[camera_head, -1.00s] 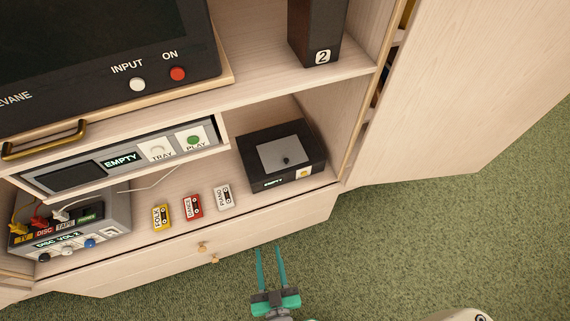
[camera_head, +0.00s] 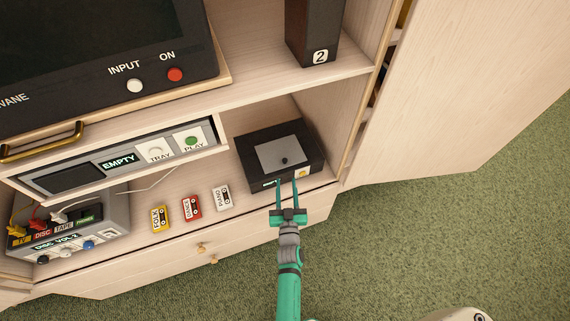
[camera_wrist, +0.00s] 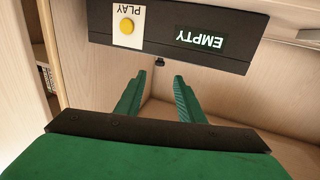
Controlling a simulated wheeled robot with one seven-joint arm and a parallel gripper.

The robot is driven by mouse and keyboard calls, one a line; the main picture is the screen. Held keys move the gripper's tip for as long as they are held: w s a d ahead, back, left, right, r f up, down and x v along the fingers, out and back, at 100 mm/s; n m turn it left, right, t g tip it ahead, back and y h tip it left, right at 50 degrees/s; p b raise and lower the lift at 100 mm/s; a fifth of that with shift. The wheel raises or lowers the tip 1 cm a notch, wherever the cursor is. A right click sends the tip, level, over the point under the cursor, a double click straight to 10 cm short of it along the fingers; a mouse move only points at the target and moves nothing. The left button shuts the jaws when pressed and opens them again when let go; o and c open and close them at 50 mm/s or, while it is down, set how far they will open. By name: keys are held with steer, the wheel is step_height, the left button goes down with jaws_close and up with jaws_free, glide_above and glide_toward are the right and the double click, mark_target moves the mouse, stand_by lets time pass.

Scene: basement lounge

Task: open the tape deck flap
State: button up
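The tape deck (camera_head: 256,173) is a black box on the lower shelf, with a grey flap (camera_head: 270,150) on top bearing a small dark knob (camera_head: 284,160). The flap lies flat and looks closed. My gripper (camera_head: 287,182) is at the deck's front edge, its two green fingers apart with nothing between them. The wrist view shows the deck's front (camera_wrist: 155,35) upside down, with a yellow PLAY button (camera_wrist: 127,26) and an EMPTY display (camera_wrist: 200,39). The knob (camera_wrist: 159,61) shows past the deck's edge, beyond the fingertips (camera_wrist: 157,82). I cannot tell whether the fingers touch the deck.
A cabinet wall (camera_head: 345,135) stands close right of the deck.

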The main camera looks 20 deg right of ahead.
mark_target(285, 162)
steer(key=x, duration=0.9)
steer(key=shift+w+d, duration=0.1)
steer(key=shift+w, duration=0.15)
jaws_close()
